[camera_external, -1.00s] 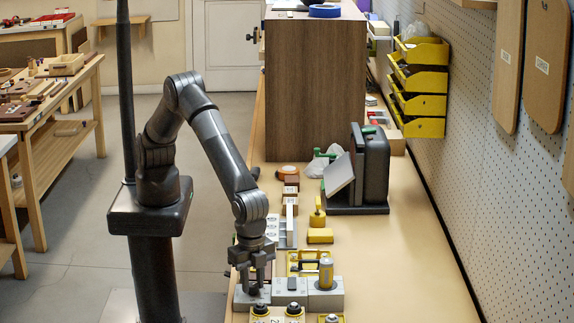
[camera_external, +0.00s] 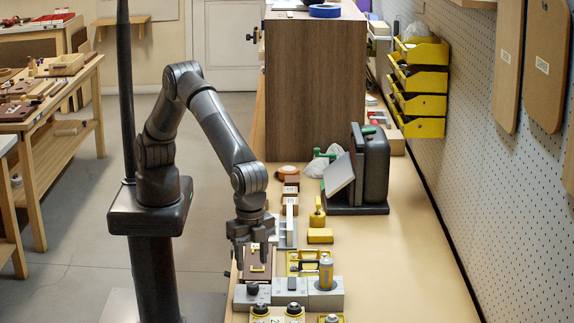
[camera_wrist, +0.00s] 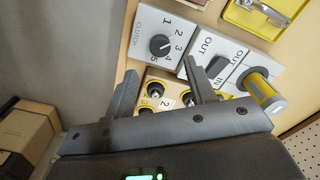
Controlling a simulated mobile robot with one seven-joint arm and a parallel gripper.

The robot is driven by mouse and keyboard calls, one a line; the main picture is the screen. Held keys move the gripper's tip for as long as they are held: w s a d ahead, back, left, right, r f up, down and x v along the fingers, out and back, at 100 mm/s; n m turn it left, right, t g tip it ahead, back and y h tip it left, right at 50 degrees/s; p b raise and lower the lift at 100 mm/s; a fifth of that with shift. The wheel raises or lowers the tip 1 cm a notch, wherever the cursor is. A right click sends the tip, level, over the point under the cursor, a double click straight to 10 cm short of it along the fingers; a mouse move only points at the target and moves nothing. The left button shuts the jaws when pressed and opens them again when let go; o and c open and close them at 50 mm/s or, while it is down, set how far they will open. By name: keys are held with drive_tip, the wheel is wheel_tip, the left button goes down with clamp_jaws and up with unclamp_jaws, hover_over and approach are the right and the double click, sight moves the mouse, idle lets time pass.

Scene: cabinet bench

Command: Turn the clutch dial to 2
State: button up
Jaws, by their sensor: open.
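The clutch dial (camera_wrist: 161,45) is a round black knob on a light grey plate (camera_wrist: 143,40) marked CLUTCH, with the numbers 1 to 5 around its side. Its pointer is too small to read with certainty. The dial also shows in the external view as a dark knob (camera_external: 252,288) at the left end of a row of grey blocks. My gripper (camera_wrist: 163,84) is open and empty, its two fingers apart, with the dial beyond the fingertips in the wrist view. In the external view my gripper (camera_external: 252,264) hangs above and behind the dial, apart from it.
Next to the dial plate are an IN/OUT switch (camera_wrist: 217,66) and a yellow-and-grey upright cylinder (camera_wrist: 263,92). Small round knobs on yellow plates (camera_wrist: 155,91) show between my fingers. A dark grey machine (camera_external: 370,170) and a wooden cabinet (camera_external: 315,85) stand farther back. The bench's right side is clear.

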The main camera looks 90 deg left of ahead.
drive_tip(key=shift+r, duration=1.85)
drive_tip(key=w+a+r+n+t, duration=0.15)
drive_tip(key=a+r, duration=0.35)
drive_tip(key=a, duration=0.6)
drive_tip(key=w+a+r+n+h, duration=0.1)
drive_tip(key=w+a+r+n, duration=0.15)
drive_tip(key=a+r, duration=0.55)
drive_tip(key=w+a+r+n+t, duration=0.1)
drive_tip(key=w+a+r, duration=0.2)
drive_tip(key=a, duration=1)
drive_tip(key=s+a+r+n+t, duration=0.1)
drive_tip(key=s+a+n, duration=0.15)
drive_tip(key=a, duration=0.55)
drive_tip(key=s+a+r+n, duration=0.1)
drive_tip(key=s+a, duration=0.3)
drive_tip(key=a, duration=0.4)
drive_tip(key=s+a+f+n+t+y, duration=0.1)
drive_tip(key=s+a+f+n+t, duration=0.1)
drive_tip(key=s+a, duration=0.8)
drive_tip(key=shift+s+a+f+n, duration=0.15)
drive_tip(key=shift+s+f+n, duration=0.2)
drive_tip(key=shift+f, duration=0.5)
